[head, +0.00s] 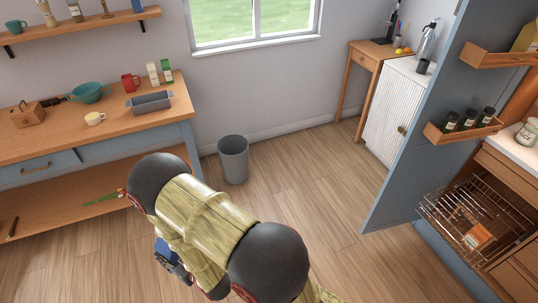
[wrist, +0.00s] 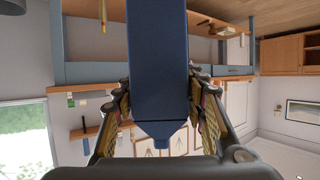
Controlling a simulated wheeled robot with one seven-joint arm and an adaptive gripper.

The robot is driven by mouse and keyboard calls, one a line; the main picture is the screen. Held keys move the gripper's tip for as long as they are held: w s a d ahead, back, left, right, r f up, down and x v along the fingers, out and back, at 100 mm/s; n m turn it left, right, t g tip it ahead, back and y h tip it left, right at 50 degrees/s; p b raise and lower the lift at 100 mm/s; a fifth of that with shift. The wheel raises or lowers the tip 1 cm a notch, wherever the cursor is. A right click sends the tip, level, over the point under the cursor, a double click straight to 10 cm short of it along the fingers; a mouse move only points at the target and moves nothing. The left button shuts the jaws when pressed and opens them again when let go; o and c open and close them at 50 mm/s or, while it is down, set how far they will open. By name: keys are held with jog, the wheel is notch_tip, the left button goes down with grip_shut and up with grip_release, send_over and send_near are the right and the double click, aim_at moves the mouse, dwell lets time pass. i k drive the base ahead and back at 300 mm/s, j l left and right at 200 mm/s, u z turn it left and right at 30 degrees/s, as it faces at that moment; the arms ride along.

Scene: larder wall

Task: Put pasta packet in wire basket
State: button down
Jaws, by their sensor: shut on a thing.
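My gripper (wrist: 160,85) is shut on a long dark blue packet (wrist: 158,45), which fills the middle of the wrist view between the two fingers. No label shows on it; I take it for the pasta packet. In the head view a bit of blue (head: 163,251) shows beside my arm at the lower middle, and the fingers are mostly hidden there. The wire basket (head: 458,212) is pulled out at the right, below the open blue door. An orange-and-white packet (head: 478,237) lies in it. My gripper is well to the left of the basket.
The open blue door (head: 420,130) with its small racks (head: 463,130) stands just left of the basket. A grey bin (head: 234,160) is on the floor by the wall. A wooden workbench (head: 60,140) with kitchenware is at the left. The floor between arm and door is clear.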

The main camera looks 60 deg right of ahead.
aim_at(446, 215)
jog(key=k+l+z, duration=0.1)
jog(key=z, duration=0.4)
jog(key=l+z, duration=0.45)
jog(key=k+l+z, duration=0.1)
jog(key=z, duration=0.4)
jog(key=l+z, duration=0.5)
jog(key=i+l+z, duration=0.15)
jog(key=l, duration=0.3)
jog(key=i+l+z, duration=0.2)
jog(key=l, duration=0.25)
jog(key=l+z, duration=0.15)
jog(key=l, duration=0.3)
jog(key=i+l+z, duration=0.35)
jog(key=l, duration=0.4)
jog(key=i+l, duration=0.3)
